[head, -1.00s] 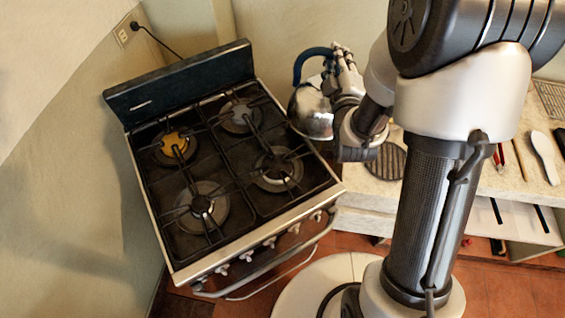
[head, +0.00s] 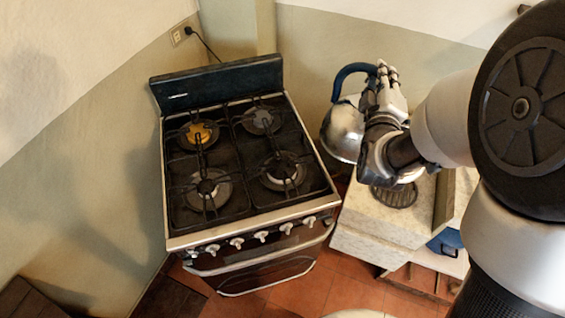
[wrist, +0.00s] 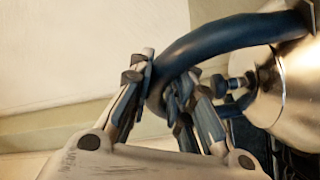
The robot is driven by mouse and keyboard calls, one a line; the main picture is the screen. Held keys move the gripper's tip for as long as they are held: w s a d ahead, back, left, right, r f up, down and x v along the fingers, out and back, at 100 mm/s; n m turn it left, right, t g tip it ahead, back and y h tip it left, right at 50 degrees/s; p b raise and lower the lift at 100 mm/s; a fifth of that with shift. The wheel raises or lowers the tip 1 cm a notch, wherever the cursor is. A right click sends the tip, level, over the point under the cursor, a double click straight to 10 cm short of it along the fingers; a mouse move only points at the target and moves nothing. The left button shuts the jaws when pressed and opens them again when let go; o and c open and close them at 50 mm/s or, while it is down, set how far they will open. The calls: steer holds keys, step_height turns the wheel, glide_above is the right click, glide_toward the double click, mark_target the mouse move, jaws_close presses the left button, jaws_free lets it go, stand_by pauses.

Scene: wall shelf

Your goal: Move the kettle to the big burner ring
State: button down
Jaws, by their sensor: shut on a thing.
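The kettle (head: 343,133) is shiny metal with a dark blue arched handle (head: 350,70). It hangs from my gripper (head: 375,82) just right of the stove, beside the counter. In the wrist view, my gripper (wrist: 165,85) is shut on the blue handle, and the metal kettle body (wrist: 280,85) is at the right, partly cut off. The stove has several burners. The front left burner ring (head: 207,188) looks the largest and is bare. The front right burner (head: 283,171), back right burner (head: 262,121) and brass-capped back left burner (head: 198,133) are also bare.
The stove's raised back panel (head: 218,82) stands along its rear edge, and knobs (head: 261,236) line its front. A pale counter (head: 375,220) with a dark round trivet (head: 394,194) stands right of the stove, with a gap between. The stove top is clear.

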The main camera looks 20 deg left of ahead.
steer(key=s+a+r+n+y+p, duration=0.1)
steer(key=s+a+r, duration=0.25)
steer(key=a, duration=0.25)
steer(key=s+a+r+n+g+y, duration=0.1)
steer(key=s+a+r+y, duration=0.1)
steer(key=a+r, duration=0.3)
steer(key=s+a+r+n+y+p, duration=0.1)
steer(key=s+a+r, duration=0.15)
steer(key=a, duration=0.55)
step_height(320, 180, down, 19)
steer(key=b, duration=0.6)
steer(key=shift+w, duration=0.2)
steer(key=shift+f+b, duration=0.5)
steer(key=shift+b, duration=0.35)
steer(key=c, duration=2)
jaws_free()
steer(key=shift+f, duration=0.3)
steer(key=o, duration=0.6)
steer(key=shift+s+d+r, duration=0.1)
steer(key=shift+c, duration=0.2)
